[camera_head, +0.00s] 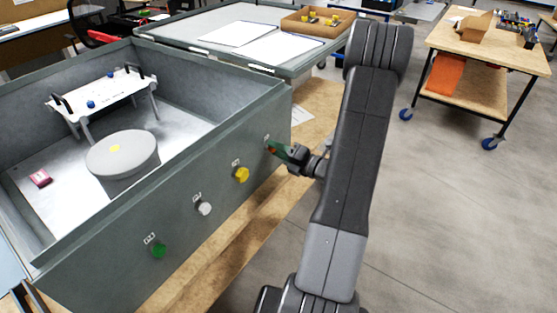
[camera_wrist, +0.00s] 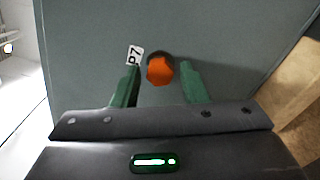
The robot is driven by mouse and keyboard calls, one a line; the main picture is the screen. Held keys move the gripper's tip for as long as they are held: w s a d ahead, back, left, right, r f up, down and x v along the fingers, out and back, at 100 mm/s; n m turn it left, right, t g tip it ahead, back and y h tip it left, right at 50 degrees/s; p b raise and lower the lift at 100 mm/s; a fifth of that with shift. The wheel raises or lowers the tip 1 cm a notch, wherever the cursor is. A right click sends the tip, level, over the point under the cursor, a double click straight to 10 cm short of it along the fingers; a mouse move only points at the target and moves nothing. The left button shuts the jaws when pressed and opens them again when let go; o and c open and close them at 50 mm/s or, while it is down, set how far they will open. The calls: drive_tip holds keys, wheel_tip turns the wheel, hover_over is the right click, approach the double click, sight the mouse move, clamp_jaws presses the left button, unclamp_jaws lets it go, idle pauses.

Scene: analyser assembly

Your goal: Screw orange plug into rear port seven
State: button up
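The orange plug (camera_wrist: 160,71) sits at the dark port opening beside the P7 label (camera_wrist: 134,55) in the wrist view. A dark edge of the opening shows above it; how deep it sits cannot be told. My gripper (camera_wrist: 161,70) has its green fingers on either side of the plug, with a visible gap on each side, so it is open. In the head view my gripper (camera_head: 272,148) is at the right end of the grey housing wall (camera_head: 217,172), and only a bit of orange shows by the fingers.
The same wall carries a green plug (camera_head: 159,251), a white plug (camera_head: 204,208) and a yellow plug (camera_head: 242,175). Inside the housing are a grey cylinder (camera_head: 122,160) and a white stand (camera_head: 105,94). A wooden cart (camera_head: 490,50) stands at the right; the floor between is clear.

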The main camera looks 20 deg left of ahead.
drive_tip(key=n+b, duration=0.6)
drive_tip(key=n, duration=0.1)
drive_tip(key=shift+c, duration=0.2)
clamp_jaws()
drive_tip(key=shift+r, duration=0.1)
